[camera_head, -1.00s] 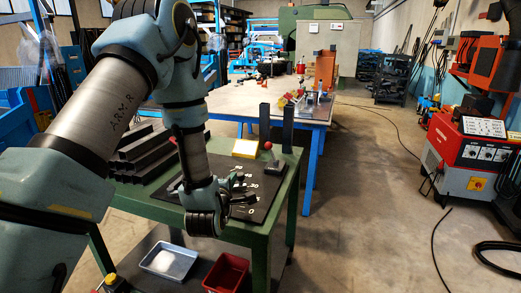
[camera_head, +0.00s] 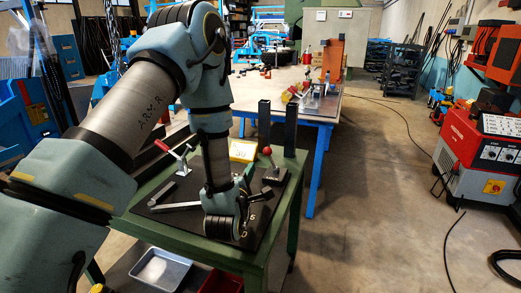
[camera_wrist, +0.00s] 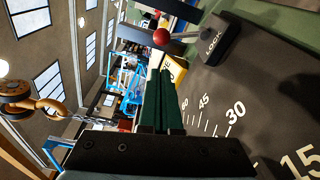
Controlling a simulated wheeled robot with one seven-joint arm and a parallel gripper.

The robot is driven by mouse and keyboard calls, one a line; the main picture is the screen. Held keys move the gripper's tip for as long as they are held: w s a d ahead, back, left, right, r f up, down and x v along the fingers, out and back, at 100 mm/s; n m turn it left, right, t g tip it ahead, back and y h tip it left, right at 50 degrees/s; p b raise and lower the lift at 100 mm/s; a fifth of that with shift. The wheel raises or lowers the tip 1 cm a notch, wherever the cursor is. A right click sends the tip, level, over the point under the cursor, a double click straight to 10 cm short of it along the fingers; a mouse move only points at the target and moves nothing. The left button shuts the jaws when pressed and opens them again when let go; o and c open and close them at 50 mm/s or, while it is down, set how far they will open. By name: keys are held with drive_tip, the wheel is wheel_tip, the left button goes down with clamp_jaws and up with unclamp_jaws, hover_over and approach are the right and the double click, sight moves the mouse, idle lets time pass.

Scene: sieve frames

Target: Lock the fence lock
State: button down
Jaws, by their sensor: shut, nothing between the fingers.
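The fence lock is a lever with a red ball knob (camera_head: 267,150) on a dark base (camera_head: 275,175), at the back right of the green table's black plate. In the wrist view its base (camera_wrist: 212,42) reads "LOCK", and its metal lever runs left to the red ball (camera_wrist: 161,37). My gripper (camera_wrist: 160,75) is shut and empty, its dark green fingers side by side. In that picture the fingertips lie below the red ball and appear apart from it.
A yellow block (camera_head: 242,150) stands just left of the lock, with two dark upright posts (camera_head: 290,125) behind. Angle markings (camera_wrist: 235,110) cover the plate. Floor to the right is open.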

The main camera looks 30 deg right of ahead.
sight(271, 160)
drive_tip(key=shift+w+d, duration=0.2)
drive_tip(key=shift+w+d+r, duration=0.1)
drive_tip(key=shift+w+d, duration=0.25)
drive_tip(key=p+x, duration=0.3)
drive_tip(key=x, duration=0.4)
drive_tip(key=shift+w+d+p, duration=0.3)
drive_tip(key=shift+w+d, duration=0.35)
drive_tip(key=shift+w, duration=0.1)
